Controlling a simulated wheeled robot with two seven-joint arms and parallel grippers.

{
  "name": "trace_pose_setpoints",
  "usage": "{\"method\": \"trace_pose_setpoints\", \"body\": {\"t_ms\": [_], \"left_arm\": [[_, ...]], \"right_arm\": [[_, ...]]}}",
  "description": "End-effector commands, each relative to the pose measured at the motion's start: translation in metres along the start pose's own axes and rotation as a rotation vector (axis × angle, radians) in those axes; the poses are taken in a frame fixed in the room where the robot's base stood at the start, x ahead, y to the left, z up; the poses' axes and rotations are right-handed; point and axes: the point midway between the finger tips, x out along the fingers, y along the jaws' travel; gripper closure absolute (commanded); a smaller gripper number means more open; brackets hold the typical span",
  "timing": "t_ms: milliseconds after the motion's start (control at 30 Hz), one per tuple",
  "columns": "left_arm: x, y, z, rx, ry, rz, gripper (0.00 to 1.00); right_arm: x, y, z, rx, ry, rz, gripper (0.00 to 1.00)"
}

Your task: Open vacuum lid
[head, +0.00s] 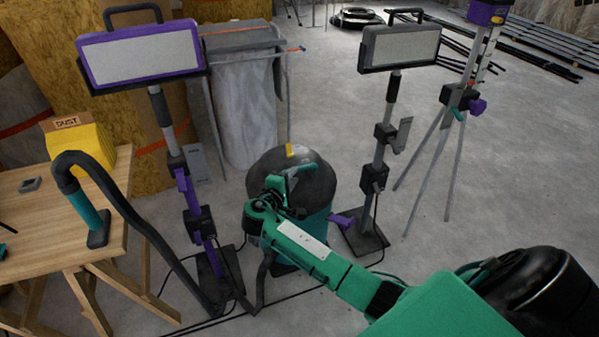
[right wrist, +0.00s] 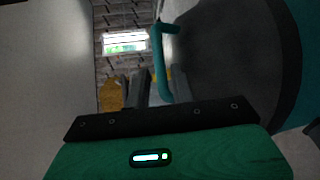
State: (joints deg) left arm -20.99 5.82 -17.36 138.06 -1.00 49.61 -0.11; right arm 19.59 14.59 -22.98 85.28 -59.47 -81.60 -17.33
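The vacuum (head: 318,228) stands on the floor in the middle of the head view, with a teal body and a rounded black lid (head: 318,180). A yellow patch shows on top of the lid. My right gripper (head: 285,187) is at the near left side of the lid, reaching in from the lower right. In the right wrist view, a bent teal handle (right wrist: 157,62) beside the dark lid (right wrist: 225,60) overlaps the grey fingers (right wrist: 148,88). Whether the fingers are closed on it is unclear. The lid appears seated on the body. My left gripper is out of view.
Work lights on stands flank the vacuum, one purple (head: 142,55) and one grey (head: 400,47). A black hose (head: 150,235) runs from the wooden table (head: 30,215) to the floor. A yellow dust box (head: 78,147) sits on the table. Floor at right is mostly open.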

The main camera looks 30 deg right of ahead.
Motion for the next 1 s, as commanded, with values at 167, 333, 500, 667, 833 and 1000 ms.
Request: {"method": "trace_pose_setpoints", "body": {"t_ms": [167, 333, 500, 667, 833, 1000], "left_arm": [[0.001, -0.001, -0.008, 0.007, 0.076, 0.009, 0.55], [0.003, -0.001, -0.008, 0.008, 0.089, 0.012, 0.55], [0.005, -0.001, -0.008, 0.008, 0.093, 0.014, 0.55], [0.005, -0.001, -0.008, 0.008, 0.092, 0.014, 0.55], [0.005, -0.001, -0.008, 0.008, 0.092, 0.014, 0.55], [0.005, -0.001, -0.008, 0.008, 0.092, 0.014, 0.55]], "right_arm": [[0.034, -0.002, 0.000, 0.000, -0.003, 0.001, 0.77], [0.053, -0.001, 0.000, -0.001, -0.001, 0.000, 0.77], [0.059, 0.000, 0.000, 0.001, 0.000, -0.001, 0.77], [0.059, 0.000, 0.000, 0.001, 0.000, -0.001, 0.77], [0.059, 0.000, 0.000, 0.001, 0.000, -0.001, 0.98], [0.059, 0.000, 0.000, 0.000, 0.000, -0.001, 1.00]]}}
